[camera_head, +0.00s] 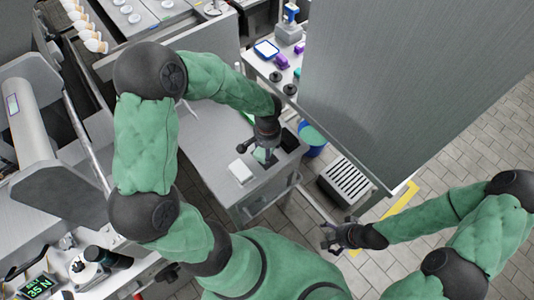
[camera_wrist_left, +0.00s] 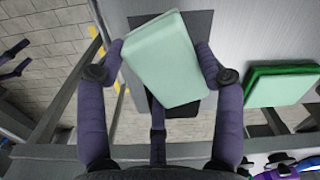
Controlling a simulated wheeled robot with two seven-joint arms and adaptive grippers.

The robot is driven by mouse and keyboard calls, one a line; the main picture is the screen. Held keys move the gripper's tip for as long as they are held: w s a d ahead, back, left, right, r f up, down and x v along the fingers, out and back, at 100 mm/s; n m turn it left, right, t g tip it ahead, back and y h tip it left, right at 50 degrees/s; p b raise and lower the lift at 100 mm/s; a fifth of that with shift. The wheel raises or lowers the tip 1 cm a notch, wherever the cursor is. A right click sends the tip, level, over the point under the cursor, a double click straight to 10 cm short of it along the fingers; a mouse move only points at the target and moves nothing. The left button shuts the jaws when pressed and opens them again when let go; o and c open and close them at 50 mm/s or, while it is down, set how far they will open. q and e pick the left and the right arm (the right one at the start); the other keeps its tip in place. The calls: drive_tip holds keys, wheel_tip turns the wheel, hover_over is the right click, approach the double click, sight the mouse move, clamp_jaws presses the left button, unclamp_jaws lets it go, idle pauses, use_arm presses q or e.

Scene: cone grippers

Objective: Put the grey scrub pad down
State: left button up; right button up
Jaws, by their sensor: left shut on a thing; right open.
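My left gripper (camera_head: 266,143) is shut on a pale grey-green pad, which I take for the grey scrub pad (camera_head: 262,155). My right gripper (camera_head: 335,238) is open and empty, low over the tiled floor at the right.
A second pad, pale on top with a green edge (camera_wrist_left: 283,85), lies on the counter; in the head view a whitish pad (camera_head: 240,172) lies left of my gripper. A large steel panel (camera_head: 400,80) rises at right.

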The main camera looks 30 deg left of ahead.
use_arm(q)
drive_tip(key=f, duration=0.2)
drive_tip(key=f+b, duration=0.1)
drive_tip(key=f, duration=0.1)
drive_tip(key=shift+w+a, duration=0.15)
drive_tip(key=shift+w, duration=0.05)
drive_tip(key=shift+r, duration=0.15)
drive_tip(key=shift+f+b, duration=0.2)
drive_tip(key=shift+b, duration=0.2)
drive_tip(key=o, duration=0.8)
drive_tip(key=shift+o, duration=0.2)
drive_tip(key=shift+r, duration=0.1)
